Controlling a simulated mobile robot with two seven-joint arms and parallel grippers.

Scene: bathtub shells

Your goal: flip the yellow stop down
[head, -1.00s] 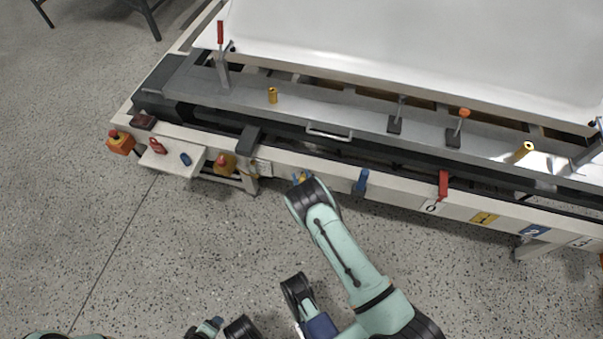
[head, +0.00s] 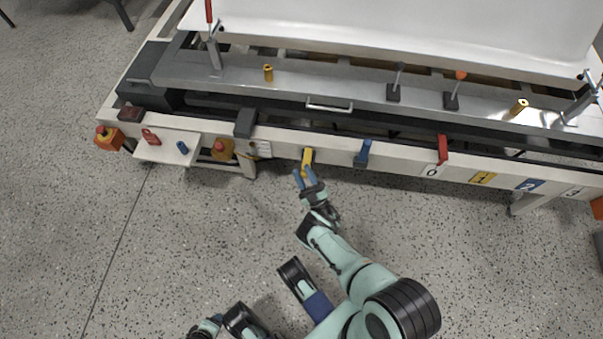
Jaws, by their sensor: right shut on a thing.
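The yellow stop (head: 307,156) is on the front rail of the bench, left of the blue stop. My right gripper (head: 305,174) has its blue fingertips at the stop's lower end, shut on it, with the arm reaching up from below. The upper part of the yellow stop shows above the fingers; its lower end is partly hidden by them. The stop's exact tilt is hard to tell. What seems to be my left gripper (head: 208,326) is at the bottom edge, mostly cut off, far from the stop.
A blue stop (head: 362,152) and a red stop (head: 443,150) sit on the same rail to the right. Number labels follow. The white tub shell (head: 400,30) lies behind. The floor in front is clear.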

